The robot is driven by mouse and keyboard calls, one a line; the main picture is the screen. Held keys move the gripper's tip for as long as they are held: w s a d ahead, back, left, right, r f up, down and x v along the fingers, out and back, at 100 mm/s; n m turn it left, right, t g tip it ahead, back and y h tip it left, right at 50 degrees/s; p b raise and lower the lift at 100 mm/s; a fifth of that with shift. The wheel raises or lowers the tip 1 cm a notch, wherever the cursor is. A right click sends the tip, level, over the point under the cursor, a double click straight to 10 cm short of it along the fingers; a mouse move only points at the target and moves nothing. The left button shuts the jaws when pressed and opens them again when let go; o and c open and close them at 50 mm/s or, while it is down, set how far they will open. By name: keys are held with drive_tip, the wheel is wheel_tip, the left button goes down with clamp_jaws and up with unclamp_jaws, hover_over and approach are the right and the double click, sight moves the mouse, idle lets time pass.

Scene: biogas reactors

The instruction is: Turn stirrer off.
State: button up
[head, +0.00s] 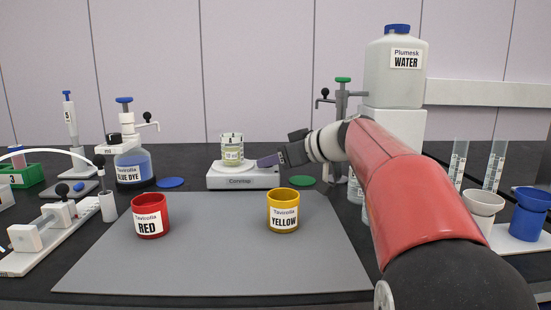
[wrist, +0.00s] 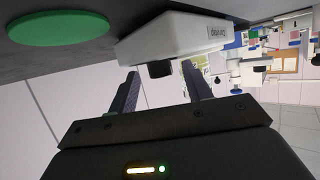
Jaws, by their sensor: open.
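The stirrer (head: 222,183) is a low, pale box on the dark bench behind the grey mat, with a labelled front and a round top plate. A glass beaker (head: 232,150) with pale yellow-green contents and a label stands on it. In the wrist view the stirrer (wrist: 170,38) appears upside down, with a dark knob (wrist: 160,69) on its side. My gripper (head: 265,161) is at the stirrer's right end. In the wrist view my gripper (wrist: 161,84) is open and empty, its fingers on either side of the knob. I cannot tell whether they touch it.
A red cup (head: 150,216) and a yellow cup (head: 283,210) stand on the grey mat (head: 210,265). A green disc (head: 302,181) lies right of the stirrer, a blue disc (head: 171,182) left. A blue dye bottle (head: 132,168) stands farther left. A water container (head: 395,80) stands behind my arm.

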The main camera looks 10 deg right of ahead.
drive_tip(key=shift+w+a+f, duration=0.1)
drive_tip(key=shift+w, duration=0.05)
drive_tip(key=c, duration=1)
drive_tip(key=shift+o, duration=0.2)
drive_tip(key=shift+w+n+g+y, duration=0.15)
drive_tip(key=shift+n+g+y, duration=0.25)
drive_tip(key=shift+n+y, duration=0.1)
drive_tip(key=shift+w+d+n+g+y, duration=0.1)
drive_tip(key=shift+d+n+g+y, duration=0.15)
drive_tip(key=shift+n+g+y, duration=0.65)
drive_tip(key=o, duration=1)
drive_tip(key=shift+c, duration=0.2)
